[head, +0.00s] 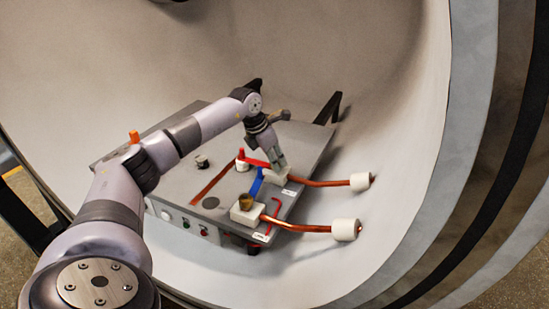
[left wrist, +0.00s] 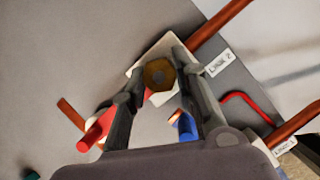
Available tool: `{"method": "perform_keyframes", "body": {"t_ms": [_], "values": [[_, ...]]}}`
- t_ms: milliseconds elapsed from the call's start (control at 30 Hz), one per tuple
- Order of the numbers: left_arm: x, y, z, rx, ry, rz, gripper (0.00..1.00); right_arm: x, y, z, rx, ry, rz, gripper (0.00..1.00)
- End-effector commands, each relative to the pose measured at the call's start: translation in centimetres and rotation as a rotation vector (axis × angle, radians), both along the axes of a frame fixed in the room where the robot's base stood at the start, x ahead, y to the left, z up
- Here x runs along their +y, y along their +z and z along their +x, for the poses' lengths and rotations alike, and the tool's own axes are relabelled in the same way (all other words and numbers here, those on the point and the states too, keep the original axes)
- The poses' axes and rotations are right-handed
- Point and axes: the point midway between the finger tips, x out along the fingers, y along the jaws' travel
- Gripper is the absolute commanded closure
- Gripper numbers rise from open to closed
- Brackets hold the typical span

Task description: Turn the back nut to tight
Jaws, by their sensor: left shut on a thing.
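My left gripper (head: 281,166) reaches down over the back of the grey box top in the head view. In the left wrist view its fingers (left wrist: 160,66) stand either side of the brass back nut (left wrist: 158,75), shut on it. The nut sits on a white block (left wrist: 137,68) beside the "Line 2" label (left wrist: 219,62). In the head view the fingers hide this nut. The front brass nut (head: 245,201) sits on a nearer white block (head: 240,217), apart from the gripper. My right gripper is not in view.
A red handle (head: 254,161) and a blue handle (head: 256,184) lie close to the gripper. Copper pipes (head: 320,183) run right to white cylinders (head: 360,181). A dark knob (head: 202,161) stands on the grey box (head: 180,185). The curved chamber wall (head: 400,110) surrounds it.

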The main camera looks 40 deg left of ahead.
Motion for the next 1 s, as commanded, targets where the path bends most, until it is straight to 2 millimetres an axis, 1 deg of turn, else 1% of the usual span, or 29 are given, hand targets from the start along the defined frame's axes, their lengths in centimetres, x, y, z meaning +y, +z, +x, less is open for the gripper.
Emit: {"method": "perform_keyframes", "body": {"t_ms": [33, 200, 500, 800, 1000], "values": [[0.1, 0.3, 0.1, -0.003, -0.041, -0.001, 1.00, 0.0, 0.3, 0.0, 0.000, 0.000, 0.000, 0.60], [0.2, 0.3, 0.1, -0.002, -0.202, -0.001, 1.00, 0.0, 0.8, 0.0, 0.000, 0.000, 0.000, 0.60], [0.3, 0.2, 0.3, -0.004, -0.487, -0.001, 1.00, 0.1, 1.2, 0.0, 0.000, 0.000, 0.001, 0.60], [0.4, 0.1, 0.4, -0.004, -0.759, 0.000, 1.00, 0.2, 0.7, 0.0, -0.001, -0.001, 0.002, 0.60], [0.4, 0.1, 0.5, -0.004, -0.900, 0.002, 1.00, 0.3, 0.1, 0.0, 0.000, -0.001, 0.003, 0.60]]}}
